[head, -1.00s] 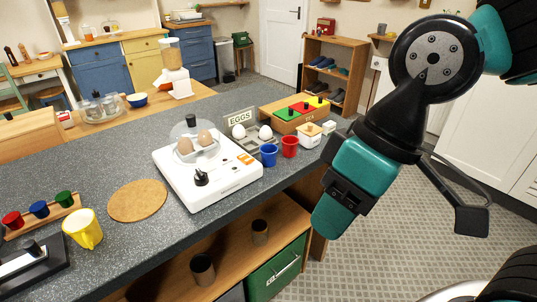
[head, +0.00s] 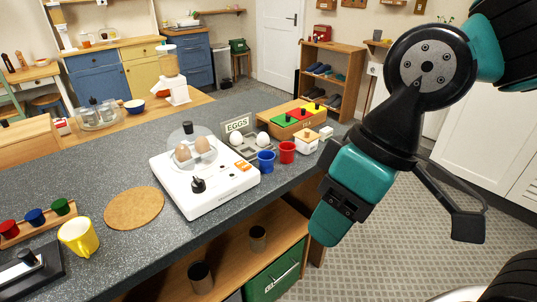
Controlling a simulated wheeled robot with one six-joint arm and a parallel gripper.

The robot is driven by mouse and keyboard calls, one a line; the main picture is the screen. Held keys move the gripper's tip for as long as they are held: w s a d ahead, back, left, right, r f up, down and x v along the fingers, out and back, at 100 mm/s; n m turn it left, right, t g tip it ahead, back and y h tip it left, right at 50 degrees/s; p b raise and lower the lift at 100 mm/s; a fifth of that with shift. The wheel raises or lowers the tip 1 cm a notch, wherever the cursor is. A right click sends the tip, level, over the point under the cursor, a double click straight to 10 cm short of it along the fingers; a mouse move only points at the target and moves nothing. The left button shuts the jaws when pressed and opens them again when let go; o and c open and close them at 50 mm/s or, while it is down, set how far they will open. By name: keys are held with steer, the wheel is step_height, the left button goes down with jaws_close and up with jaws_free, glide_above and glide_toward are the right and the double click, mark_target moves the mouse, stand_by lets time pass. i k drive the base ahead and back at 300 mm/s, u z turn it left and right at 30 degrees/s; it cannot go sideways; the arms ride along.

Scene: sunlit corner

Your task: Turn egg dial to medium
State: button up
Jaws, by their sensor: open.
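The dial's pointer and markings are too small to read. An orange label shows at its right side. My arm hangs at the right of the head view, in front of the counter and well apart from the cooker. My gripper (head: 325,226) points down beside the counter; it is open, with nothing seen in it.
A blue cup (head: 266,161) and a red cup (head: 287,152) stand right of the cooker. White eggs (head: 263,140) sit by the EGGS sign (head: 237,124). A cork mat (head: 134,208) and yellow mug (head: 78,236) are to the left. Shelves lie below the counter.

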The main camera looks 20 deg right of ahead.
mark_target(198, 186)
steer(key=k, duration=0.5)
steer(key=u, duration=1.15)
steer(key=i, duration=0.8)
steer(key=z, duration=1.45)
